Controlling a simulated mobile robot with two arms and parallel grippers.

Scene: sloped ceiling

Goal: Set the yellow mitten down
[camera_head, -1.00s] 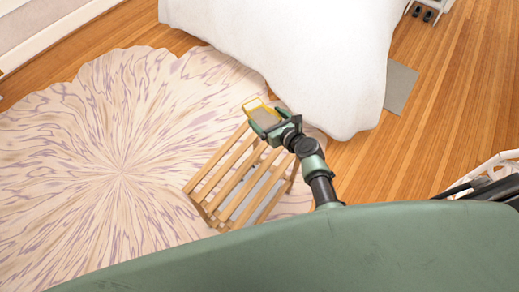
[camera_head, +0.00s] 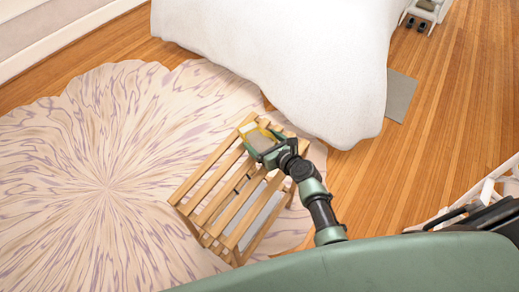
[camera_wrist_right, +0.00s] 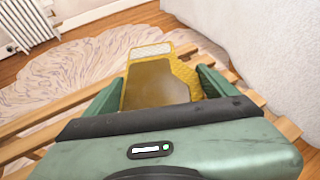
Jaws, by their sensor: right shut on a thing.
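The yellow mitten (camera_wrist_right: 186,73) is between the fingers of my right gripper (camera_wrist_right: 160,84) in the right wrist view. It has a pale patterned cuff at its far end and a brownish face. In the head view, my right gripper (camera_head: 262,142) is shut on the mitten (camera_head: 247,130), over the far end of the slatted wooden rack (camera_head: 215,190). I cannot tell whether the mitten touches the slats. My left gripper is not in view.
A bed with a white cover (camera_head: 280,60) stands just beyond the rack. A round patterned rug (camera_head: 95,170) lies under and left of it. A small grey mat (camera_head: 400,95) lies on the wooden floor at right. A radiator (camera_wrist_right: 25,22) shows in the wrist view.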

